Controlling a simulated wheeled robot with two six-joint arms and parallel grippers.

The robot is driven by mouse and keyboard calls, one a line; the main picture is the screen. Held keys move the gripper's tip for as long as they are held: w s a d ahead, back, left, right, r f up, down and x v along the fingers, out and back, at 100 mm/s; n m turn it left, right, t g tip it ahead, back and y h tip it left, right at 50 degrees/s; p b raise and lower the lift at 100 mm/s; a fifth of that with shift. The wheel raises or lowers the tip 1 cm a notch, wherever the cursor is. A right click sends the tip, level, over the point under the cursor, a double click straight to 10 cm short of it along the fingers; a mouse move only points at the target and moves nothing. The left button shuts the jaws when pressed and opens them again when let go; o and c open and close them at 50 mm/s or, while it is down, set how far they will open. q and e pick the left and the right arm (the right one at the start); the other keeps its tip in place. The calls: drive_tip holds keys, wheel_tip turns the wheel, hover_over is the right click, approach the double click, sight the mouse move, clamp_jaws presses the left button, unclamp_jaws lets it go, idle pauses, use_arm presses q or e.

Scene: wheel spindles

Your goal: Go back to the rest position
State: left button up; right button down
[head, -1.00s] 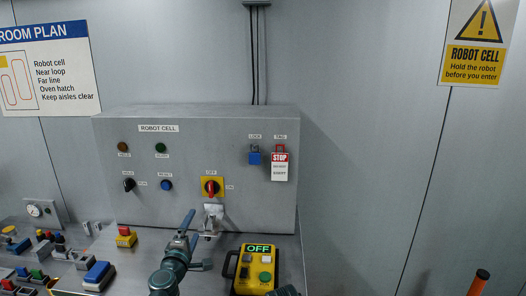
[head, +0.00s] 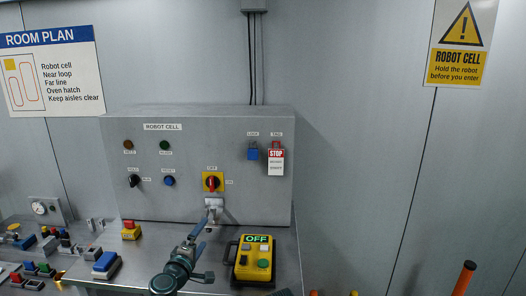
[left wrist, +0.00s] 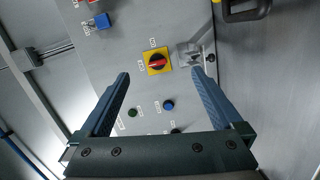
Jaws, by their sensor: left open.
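My left gripper (head: 194,247) is in front of the lower middle of the grey robot cell panel (head: 230,130). In the left wrist view its two blue fingers (left wrist: 160,85) are spread with nothing between them. The red and yellow rotary switch (head: 212,183) on the panel, marked OFF, lies beyond the fingertips and also shows in the left wrist view (left wrist: 158,62). A metal bracket (head: 213,205) sits just below the switch, close behind the gripper in the head view. My right gripper is not in view.
A yellow control box (head: 252,262) with a lit OFF display stands on the metal bench right of my left arm. A blue block (head: 105,262) and a small yellow and red button box (head: 131,230) lie left. A blue padlock (head: 253,154) and STOP tag (head: 276,163) hang on the panel.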

use_arm(q)
drive_tip(key=s+d+f+m+g+h, duration=0.3)
drive_tip(key=s+d+f+m+g, duration=0.35)
drive_tip(key=d+f+m, duration=0.3)
drive_tip(key=s+a+f+m+g+y, duration=0.5)
drive_tip(key=s+a+f+g+y, duration=0.2)
drive_tip(key=s+f+g, duration=0.5)
drive_tip(key=s+d+m+t, duration=0.1)
drive_tip(key=s+d+m, duration=0.2)
drive_tip(key=s+d, duration=0.3)
drive_tip(key=d+r, duration=0.1)
drive_tip(key=d, duration=0.3)
drive_tip(key=shift+s+y, duration=0.35)
drive_tip(key=shift+y, duration=0.05)
drive_tip(key=shift+m, duration=0.25)
